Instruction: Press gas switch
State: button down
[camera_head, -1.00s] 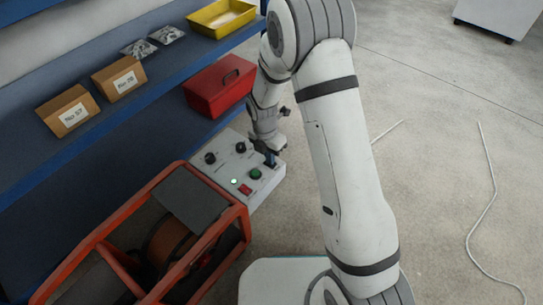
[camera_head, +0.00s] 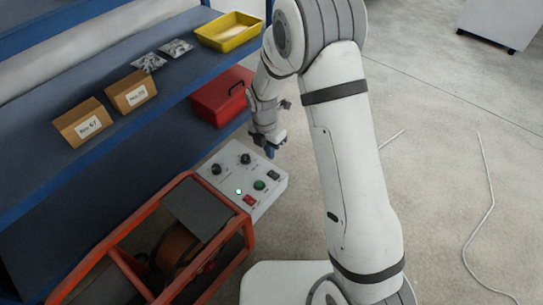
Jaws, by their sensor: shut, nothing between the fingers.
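A pale grey control box (camera_head: 230,180) stands at the end of the orange-framed unit. The labels are too small to read, so I cannot tell which one is the gas switch. My gripper (camera_head: 270,153) is shut and empty, pointing down. It appears just beyond the dark switch, apart from the box, and hides none of the controls.
An orange-framed unit with a reel (camera_head: 176,243) stands at the lower left. A blue shelf (camera_head: 100,135) holds cardboard boxes (camera_head: 104,107), small bags and a yellow tray (camera_head: 229,43). A red case (camera_head: 221,98) sits behind my gripper.

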notch_tip(320, 180, up, 6)
jog(key=p, duration=0.1)
send_over(276, 175)
jog(key=w+a, duration=0.2)
jog(key=a, duration=0.1)
jog(key=shift+d+f, duration=0.15)
jog(key=shift+p, duration=0.45)
jog(key=s+d+p, duration=0.1)
jog(key=p, duration=0.6)
jog(key=shift+f, duration=0.15)
jog(key=f+b, duration=0.1)
jog(key=f, duration=0.3)
jog(key=d+f+b, duration=0.1)
jog(key=f, duration=0.4)
jog(key=s+f+b, duration=0.1)
jog(key=f, duration=0.3)
jog(key=shift+d+f, duration=0.15)
jog(key=shift+f, duration=0.15)
